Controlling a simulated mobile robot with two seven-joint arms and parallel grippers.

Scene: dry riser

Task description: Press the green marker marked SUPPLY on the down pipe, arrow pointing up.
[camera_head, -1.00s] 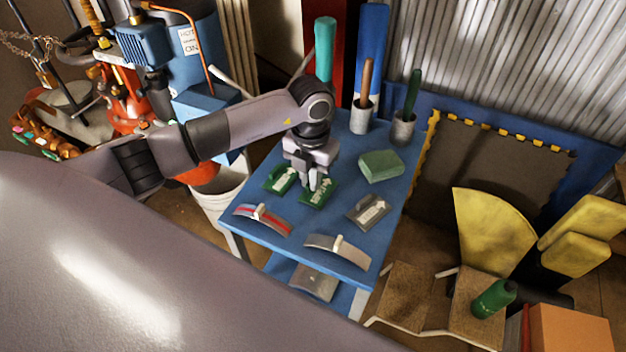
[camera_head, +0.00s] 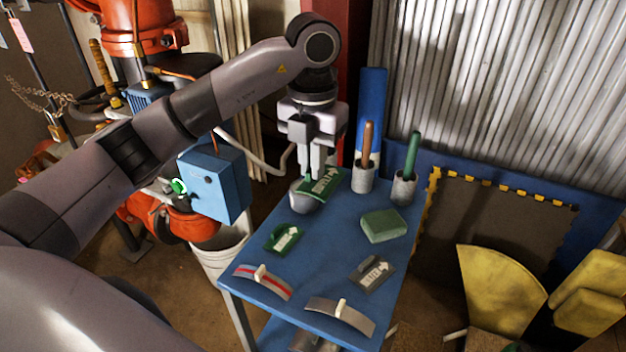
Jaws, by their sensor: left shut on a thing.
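My left gripper (camera_head: 318,174) points down over the back of the blue table and is shut on a green marker (camera_head: 324,184). The marker has pale lettering that looks like SUPPLY and an arrow pointing to the upper right in the picture. It is raised above the table. A smaller green marker (camera_head: 283,238) with a white arrow label lies on the table. A grey marker (camera_head: 371,272) with an arrow lies to its right. I cannot tell which pipe is the down pipe. My right gripper is not in view.
On the blue table (camera_head: 325,255) lie a green block (camera_head: 383,225), a red-striped curved plate (camera_head: 262,281) and a grey curved plate (camera_head: 340,313). A rounded grey object (camera_head: 305,197) is beside the held marker. Two handled brushes stand in grey cups (camera_head: 404,190). A blue box (camera_head: 216,184) is left.

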